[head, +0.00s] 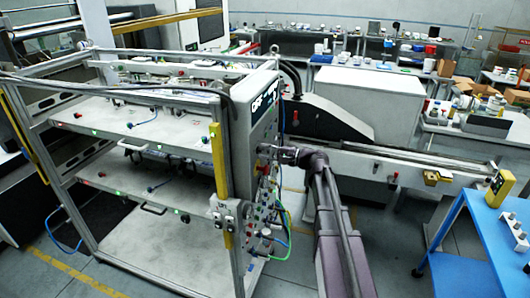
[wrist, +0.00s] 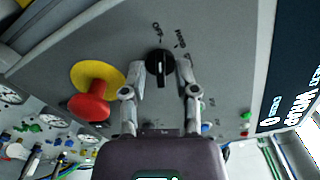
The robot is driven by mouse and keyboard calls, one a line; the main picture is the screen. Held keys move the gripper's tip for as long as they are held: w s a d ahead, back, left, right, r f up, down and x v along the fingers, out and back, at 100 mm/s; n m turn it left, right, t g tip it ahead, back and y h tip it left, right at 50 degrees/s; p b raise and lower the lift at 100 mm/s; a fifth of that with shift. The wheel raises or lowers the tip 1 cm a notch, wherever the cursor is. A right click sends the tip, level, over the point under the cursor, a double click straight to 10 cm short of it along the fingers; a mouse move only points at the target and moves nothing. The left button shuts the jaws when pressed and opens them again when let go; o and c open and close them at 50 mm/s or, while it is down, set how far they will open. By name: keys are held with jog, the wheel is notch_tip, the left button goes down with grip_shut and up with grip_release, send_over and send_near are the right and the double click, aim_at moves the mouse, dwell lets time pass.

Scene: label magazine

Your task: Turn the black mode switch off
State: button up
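The black mode switch (wrist: 159,66) is a round knob with a pale mark, on a grey panel in the upper middle of the wrist view. Its bar points roughly up and down in that picture. In the head view my gripper (head: 268,152) is at the side panel of the machine frame, and the switch cannot be made out there.
A red mushroom button (wrist: 90,102) on a yellow disc (wrist: 98,75) sits close left of my left finger. Gauges, hoses and small coloured fittings lie beyond the panel's lower edge. A blue table (head: 470,245) stands at the right of the head view.

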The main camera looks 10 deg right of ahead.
jog(key=shift+d, duration=0.1)
dwell(0.3)
jog(key=v, duration=1.2)
dwell(0.5)
jog(key=s+a+f+n+g+h+b, duration=0.1)
jog(key=s+a+f+n+g+h, duration=0.1)
jog(key=s+a+f+g+h, duration=0.25)
jog(key=s+a+f+n+g+h+b, duration=0.1)
jog(key=s+a+f+n, duration=0.2)
jog(key=a+f, duration=0.4)
jog(key=s+d+f+n+g+h+b, duration=0.1)
jog(key=s+f+n+g+h, duration=0.2)
jog(key=s+f+h, duration=0.7)
jog(key=shift+s+d+f+n, duration=0.3)
jog(key=shift+s+n, duration=0.6)
jog(key=shift+n, duration=0.3)
jog(key=shift+w+g, duration=0.1)
jog(key=shift+g, duration=0.15)
